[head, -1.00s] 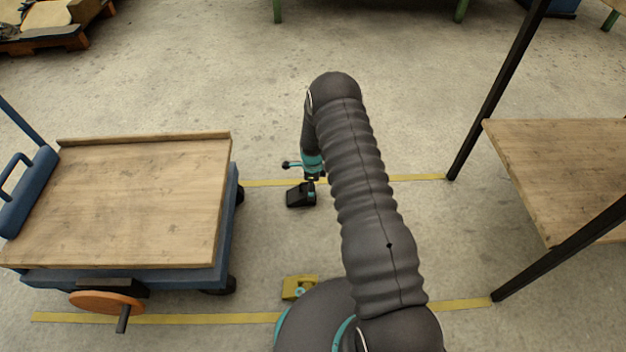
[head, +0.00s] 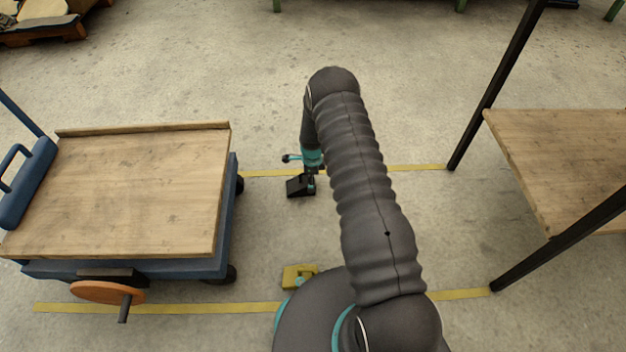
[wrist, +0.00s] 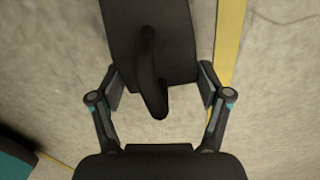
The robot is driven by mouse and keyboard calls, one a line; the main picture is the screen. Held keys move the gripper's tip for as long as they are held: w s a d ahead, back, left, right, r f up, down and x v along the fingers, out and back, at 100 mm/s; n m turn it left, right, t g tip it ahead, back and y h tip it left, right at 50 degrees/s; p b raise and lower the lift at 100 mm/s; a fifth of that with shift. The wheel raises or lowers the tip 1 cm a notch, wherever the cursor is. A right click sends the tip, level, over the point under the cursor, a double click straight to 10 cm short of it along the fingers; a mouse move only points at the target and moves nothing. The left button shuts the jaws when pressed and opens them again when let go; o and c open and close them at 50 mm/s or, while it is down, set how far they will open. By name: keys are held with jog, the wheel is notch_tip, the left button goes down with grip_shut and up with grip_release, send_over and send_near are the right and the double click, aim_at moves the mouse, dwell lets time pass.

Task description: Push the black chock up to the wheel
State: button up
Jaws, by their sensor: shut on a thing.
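The black chock (head: 298,187) sits on the floor by the far yellow line, to the right of the cart. The cart's far right wheel (head: 240,184) is a dark shape mostly under the deck, with a clear floor gap between it and the chock. My gripper (head: 309,180) points down at the chock's right side, partly hidden by my arm. The chock's dark handle (wrist: 150,75) stands up between the fingers.
The blue cart (head: 120,195) with a wooden deck stands at left. A yellow chock (head: 298,275) lies near its near right wheel (head: 231,275). A wooden table (head: 570,150) with black legs is at right. The floor behind the chock is clear.

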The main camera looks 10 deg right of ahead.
jog(key=shift+w+a+f+b, duration=0.1)
jog(key=shift+w+a+b, duration=0.5)
jog(key=shift+a, duration=1.85)
jog(key=shift+w+a+r+b, duration=0.15)
jog(key=shift+a+b, duration=0.85)
jog(key=shift+a, duration=1.4)
jog(key=shift+w+a+f+b, duration=0.15)
jog(key=shift+w+a+b, duration=0.45)
jog(key=shift+a, duration=1.85)
jog(key=shift+s, duration=0.2)
jog(key=o, duration=1.4)
jog(key=shift+o, duration=0.2)
jog(key=shift+d, duration=0.1)
notch_tip(320, 180, up, 8)
jog(key=shift+f, duration=0.2)
